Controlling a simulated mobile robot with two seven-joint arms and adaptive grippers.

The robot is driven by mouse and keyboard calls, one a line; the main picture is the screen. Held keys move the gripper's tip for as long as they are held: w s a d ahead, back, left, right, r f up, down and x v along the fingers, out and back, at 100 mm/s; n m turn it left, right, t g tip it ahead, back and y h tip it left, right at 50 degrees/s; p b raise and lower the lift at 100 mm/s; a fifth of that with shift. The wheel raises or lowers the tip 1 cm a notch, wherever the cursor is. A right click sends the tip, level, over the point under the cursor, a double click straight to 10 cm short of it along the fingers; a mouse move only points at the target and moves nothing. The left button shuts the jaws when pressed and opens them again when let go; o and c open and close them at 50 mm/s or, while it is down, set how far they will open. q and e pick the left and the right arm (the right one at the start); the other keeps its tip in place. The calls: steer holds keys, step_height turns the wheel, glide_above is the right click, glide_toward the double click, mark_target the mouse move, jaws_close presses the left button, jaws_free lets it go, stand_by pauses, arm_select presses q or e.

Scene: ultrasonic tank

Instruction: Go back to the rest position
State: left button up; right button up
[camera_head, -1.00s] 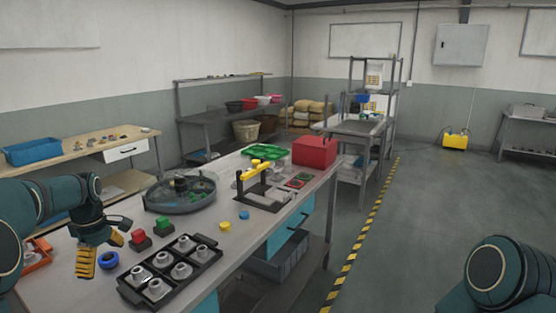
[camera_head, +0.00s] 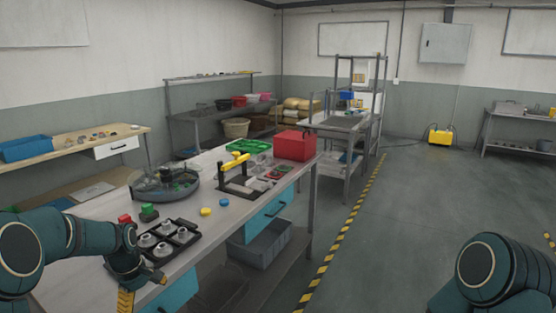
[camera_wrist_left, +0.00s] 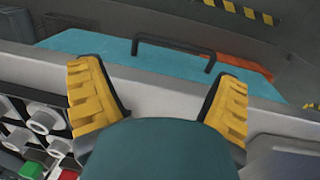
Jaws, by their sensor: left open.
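My left gripper (camera_head: 141,291) is open and empty in the head view. It hangs at the bench's front edge, just in front of a black tray with several grey parts. In the left wrist view its two yellow fingers (camera_wrist_left: 162,98) are spread apart with nothing between them. Beyond them are the bench edge and a teal drawer front (camera_wrist_left: 110,55) with a dark handle. My right arm (camera_head: 485,270) shows at the lower right of the head view; its gripper is out of the picture.
The workbench (camera_head: 190,218) holds the black tray (camera_head: 186,251), a round tank (camera_head: 165,185), a yellow-topped stand (camera_head: 236,160), a red box (camera_head: 295,146) and small coloured pieces. A grey bin (camera_head: 262,247) sits below. Open floor (camera_head: 400,220) lies right of the striped line.

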arm_select(q)
steer(key=s+d+f+m+h, duration=0.1)
steer(key=s+d+f+m, duration=0.25)
steer(key=d+f, duration=0.45)
steer(key=s+d+f+m+h, duration=0.1)
steer(key=s+d+f+m, duration=0.2)
steer(key=s+d+f, duration=0.45)
steer(key=s+d+f+m, duration=0.2)
steer(key=s+d+m, duration=0.3)
steer(key=s+d, duration=0.6)
steer(key=shift+s+d+f+t+h, duration=0.3)
steer(key=shift+s+d+t+h, duration=0.1)
steer(key=shift+s, duration=0.15)
